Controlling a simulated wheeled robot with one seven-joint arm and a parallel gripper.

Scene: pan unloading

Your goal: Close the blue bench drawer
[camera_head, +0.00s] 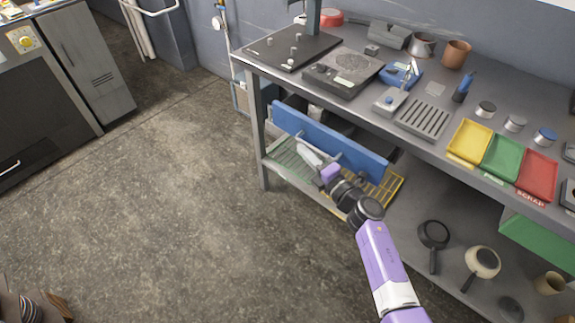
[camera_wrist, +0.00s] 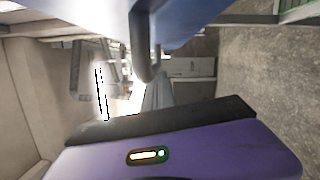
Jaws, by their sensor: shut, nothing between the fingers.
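The blue bench drawer (camera_head: 330,140) hangs under the bench top, and its front panel stands out from the bench's front edge, so it is open. Dark space shows behind the panel. Its grey handle (camera_wrist: 145,45) shows in the wrist view, below the blue panel (camera_wrist: 90,15). My gripper (camera_head: 308,155) is in front of the lower part of the panel, close to the handle. It is shut and empty. I cannot tell whether it touches the panel or handle.
The bench top (camera_head: 425,135) holds a hotplate (camera_head: 342,72), tools and yellow, green and red trays (camera_head: 501,157). The lower shelf (camera_head: 400,215) carries a yellow rack (camera_head: 385,190) and pans (camera_head: 433,234). The floor (camera_head: 170,190) to the left is clear.

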